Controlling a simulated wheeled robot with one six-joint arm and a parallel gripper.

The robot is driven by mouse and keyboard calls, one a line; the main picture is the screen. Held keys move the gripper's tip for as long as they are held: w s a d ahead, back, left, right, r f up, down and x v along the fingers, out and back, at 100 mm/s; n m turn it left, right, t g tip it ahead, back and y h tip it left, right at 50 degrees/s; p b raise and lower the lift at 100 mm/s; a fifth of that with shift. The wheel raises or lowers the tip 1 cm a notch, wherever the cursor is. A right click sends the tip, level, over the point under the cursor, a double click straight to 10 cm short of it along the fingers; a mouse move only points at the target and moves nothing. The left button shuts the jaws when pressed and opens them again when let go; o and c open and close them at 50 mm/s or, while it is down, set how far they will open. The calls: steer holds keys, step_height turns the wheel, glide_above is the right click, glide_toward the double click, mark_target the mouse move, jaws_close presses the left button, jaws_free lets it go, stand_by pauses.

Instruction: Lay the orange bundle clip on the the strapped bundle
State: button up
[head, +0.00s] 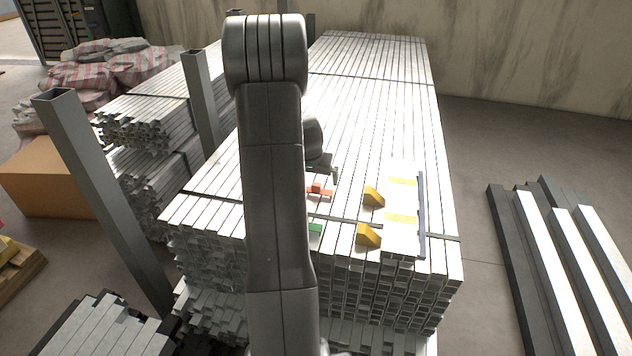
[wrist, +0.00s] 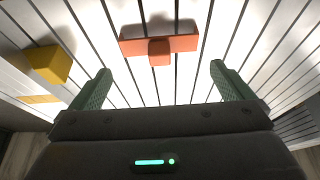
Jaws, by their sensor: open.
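The orange bundle clip (head: 319,190) is a small bar with a raised block at its middle. It appears to lie on top of the strapped bundle (head: 370,110), a large stack of pale metal profiles with dark straps across it. In the wrist view the clip (wrist: 158,45) lies across the profiles with its shadow beside it. My gripper (wrist: 160,78) is open and empty, with its green fingers spread apart. The clip is just beyond the fingertips, about centred between them in the picture. In the head view my arm hides most of the gripper.
Two yellow wedge blocks (head: 373,196) stand right of the clip, beside a white panel (head: 405,200) with yellow patches and a dark rail (head: 421,215). A green piece (head: 315,228) lies nearer the front. Steel posts (head: 200,105) stand at the left. Dark and white beams (head: 545,235) lie right.

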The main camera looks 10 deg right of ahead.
mark_target(316, 184)
steer(key=v, duration=0.7)
steer(key=shift+p, duration=0.45)
steer(key=b+x, duration=0.2)
steer(key=x, duration=1)
steer(key=shift+f, duration=0.2)
steer(key=shift+r+p, duration=0.4)
steer(key=shift+r, duration=1.65)
steer(key=shift+f, duration=0.15)
